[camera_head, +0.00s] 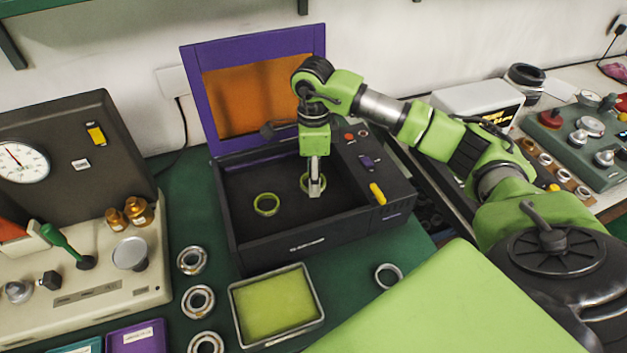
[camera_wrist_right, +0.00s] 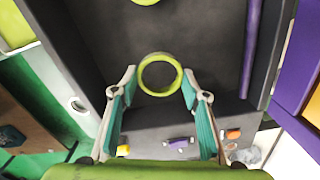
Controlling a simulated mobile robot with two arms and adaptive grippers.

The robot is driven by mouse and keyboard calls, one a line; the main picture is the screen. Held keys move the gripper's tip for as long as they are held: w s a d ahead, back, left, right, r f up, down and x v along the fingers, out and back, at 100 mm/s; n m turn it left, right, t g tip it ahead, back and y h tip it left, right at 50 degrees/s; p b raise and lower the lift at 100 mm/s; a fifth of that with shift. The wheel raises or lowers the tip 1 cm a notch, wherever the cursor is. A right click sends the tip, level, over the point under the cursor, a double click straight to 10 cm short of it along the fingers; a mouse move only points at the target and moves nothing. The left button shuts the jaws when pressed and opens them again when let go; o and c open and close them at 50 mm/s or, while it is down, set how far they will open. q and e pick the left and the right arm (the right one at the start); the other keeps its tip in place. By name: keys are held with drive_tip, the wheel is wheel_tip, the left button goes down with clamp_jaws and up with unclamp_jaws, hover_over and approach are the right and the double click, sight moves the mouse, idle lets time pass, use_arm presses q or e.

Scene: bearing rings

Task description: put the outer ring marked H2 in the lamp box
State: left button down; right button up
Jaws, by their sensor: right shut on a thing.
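The lamp box (camera_head: 310,236) stands open on the green bench, its purple-framed orange lid raised at the back. My right gripper (camera_head: 315,188) reaches down inside it and is shut on a yellow-green ring (camera_head: 306,180). That ring shows between the fingertips in the wrist view (camera_wrist_right: 143,80). A second yellow-green ring (camera_head: 266,204) lies on the box floor to its left; its edge also shows in the wrist view (camera_wrist_right: 146,1). No H2 mark is legible on either ring. My left gripper is not in view.
A metal tray with a yellow-green pad (camera_head: 235,308) stands before the box. A loose grey ring (camera_head: 388,264) lies to its right. Several bearings (camera_head: 192,260) stand left of it. A beige gauge instrument (camera_head: 90,300) fills the left side.

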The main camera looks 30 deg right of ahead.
drive_tip(key=shift+w+d+f, duration=0.2)
drive_tip(key=shift+w+f, duration=0.05)
drive_tip(key=shift+f, duration=0.2)
wheel_tip(320, 180, down, 3)
drive_tip(key=shift+p, duration=0.9)
drive_tip(key=shift+f+b, duration=0.3)
drive_tip(key=o, duration=1.2)
drive_tip(key=shift+c, duration=0.2)
drive_tip(key=shift+r, duration=0.25)
wheel_tip(320, 180, up, 12)
drive_tip(key=shift+b, duration=0.9)
